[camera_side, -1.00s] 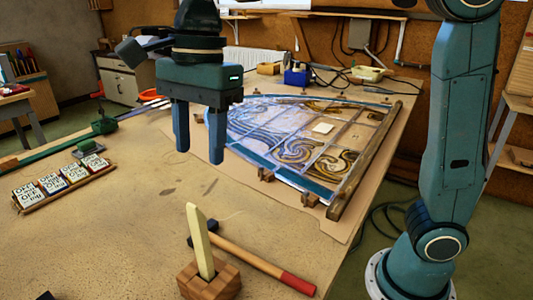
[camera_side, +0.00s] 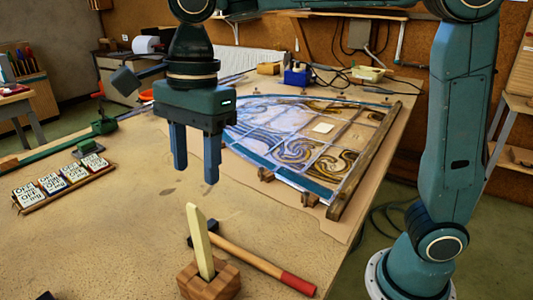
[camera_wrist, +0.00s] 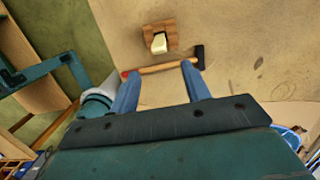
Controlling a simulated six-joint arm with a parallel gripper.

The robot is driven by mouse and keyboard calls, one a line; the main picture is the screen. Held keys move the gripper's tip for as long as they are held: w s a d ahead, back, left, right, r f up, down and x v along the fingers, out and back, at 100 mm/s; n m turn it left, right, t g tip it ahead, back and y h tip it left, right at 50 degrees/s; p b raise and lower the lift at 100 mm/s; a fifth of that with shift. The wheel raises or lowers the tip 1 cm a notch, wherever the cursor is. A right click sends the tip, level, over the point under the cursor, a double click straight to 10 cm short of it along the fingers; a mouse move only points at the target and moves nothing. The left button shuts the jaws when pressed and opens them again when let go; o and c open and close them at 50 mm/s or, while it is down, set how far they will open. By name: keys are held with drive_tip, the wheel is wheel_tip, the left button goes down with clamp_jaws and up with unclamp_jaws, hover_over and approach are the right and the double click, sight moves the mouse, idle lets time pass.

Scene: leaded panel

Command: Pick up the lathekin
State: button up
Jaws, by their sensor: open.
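The lathekin (camera_side: 199,238) is a pale yellow, flat tapered stick. It stands nearly upright, slightly tilted, in a wooden block (camera_side: 209,281) near the front of the table. In the wrist view the lathekin (camera_wrist: 159,43) shows end-on in its block (camera_wrist: 159,31), beyond the fingertips. My gripper (camera_side: 195,181) is open and empty, fingers pointing down, above the table and behind the lathekin, apart from it. In the wrist view my gripper's (camera_wrist: 160,70) two blue fingers have the hammer handle in sight between and beyond them.
A hammer (camera_side: 262,263) with a red-ended handle lies just right of the block. A leaded panel (camera_side: 300,135) lies at the back right, edged by a wooden batten (camera_side: 367,160). A rack of small labelled blocks (camera_side: 62,182) sits at left.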

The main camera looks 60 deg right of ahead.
sight(198, 221)
drive_tip(key=shift+a+f, duration=0.2)
drive_tip(key=shift+f, duration=1.25)
drive_tip(key=shift+a+f, duration=0.15)
drive_tip(key=shift+f, duration=1.3)
drive_tip(key=shift+a+f, duration=0.2)
drive_tip(key=shift+f, duration=1.1)
drive_tip(key=shift+a+f, duration=0.15)
drive_tip(key=shift+f, duration=1.15)
clamp_jaws()
